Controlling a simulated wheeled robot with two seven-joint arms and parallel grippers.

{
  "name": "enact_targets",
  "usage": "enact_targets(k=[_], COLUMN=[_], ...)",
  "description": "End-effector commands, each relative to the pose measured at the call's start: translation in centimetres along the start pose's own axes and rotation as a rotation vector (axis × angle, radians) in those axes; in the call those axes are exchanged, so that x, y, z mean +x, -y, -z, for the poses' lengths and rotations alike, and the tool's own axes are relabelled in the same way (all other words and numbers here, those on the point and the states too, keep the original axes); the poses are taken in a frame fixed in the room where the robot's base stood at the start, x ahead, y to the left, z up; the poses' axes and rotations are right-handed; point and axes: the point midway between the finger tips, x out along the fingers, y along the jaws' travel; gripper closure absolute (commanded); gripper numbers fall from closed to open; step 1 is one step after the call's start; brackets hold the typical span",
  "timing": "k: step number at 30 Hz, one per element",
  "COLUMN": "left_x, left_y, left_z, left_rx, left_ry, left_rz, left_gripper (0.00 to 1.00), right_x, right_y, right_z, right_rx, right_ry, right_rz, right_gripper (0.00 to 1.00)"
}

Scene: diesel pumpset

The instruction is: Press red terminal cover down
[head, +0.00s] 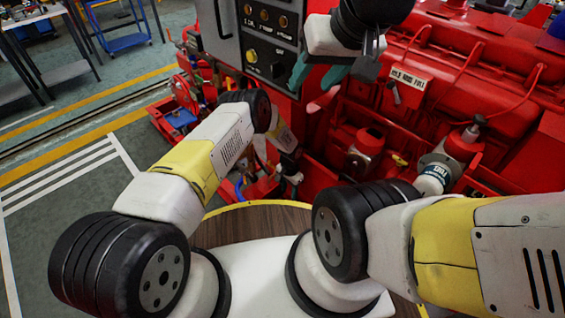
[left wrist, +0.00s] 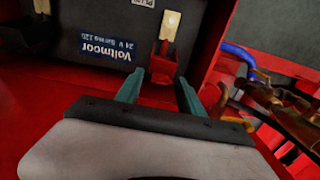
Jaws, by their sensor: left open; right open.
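In the left wrist view, a red terminal cover (left wrist: 160,66) sits at the edge of a dark battery (left wrist: 75,30) with a blue "Voltmoor" label, which appears upside down. A pale brass-coloured tab (left wrist: 170,25) stands just above the cover in the picture. My left gripper (left wrist: 159,80) is open, with its teal fingers on either side of the cover. I cannot tell whether they touch it. In the head view my left arm hides most of this spot. My right gripper (head: 318,76) is open and empty, in front of the red engine, beside the control panel.
A grey control panel (head: 265,40) with knobs stands at the top. The red engine (head: 450,65) fills the right side. In the left wrist view, a blue hose (left wrist: 240,55) and brass fittings (left wrist: 285,100) lie close to the right finger. Open floor (head: 90,150) lies to the left.

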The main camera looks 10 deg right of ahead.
Motion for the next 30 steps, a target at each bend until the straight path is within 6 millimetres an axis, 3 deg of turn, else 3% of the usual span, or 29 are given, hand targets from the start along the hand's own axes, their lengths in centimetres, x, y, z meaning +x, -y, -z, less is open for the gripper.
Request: enact_targets(k=[8, 15, 30], left_x=[0.15, 0.13, 0.11], left_y=[0.01, 0.01, 0.01], left_z=[-0.01, -0.01, 0.0], left_rx=[0.0, 0.0, 0.0], left_ry=[-0.001, -0.001, -0.001], left_rz=[0.001, 0.001, 0.001], left_gripper=[0.55, 1.0, 1.0], right_x=[0.0, 0.0, 0.0], right_y=[0.0, 0.0, 0.0], right_z=[0.0, 0.0, 0.0], right_rx=[0.0, 0.0, 0.0], right_ry=[0.0, 0.0, 0.0], right_rz=[0.0, 0.0, 0.0], right_gripper=[0.53, 0.53, 0.53])
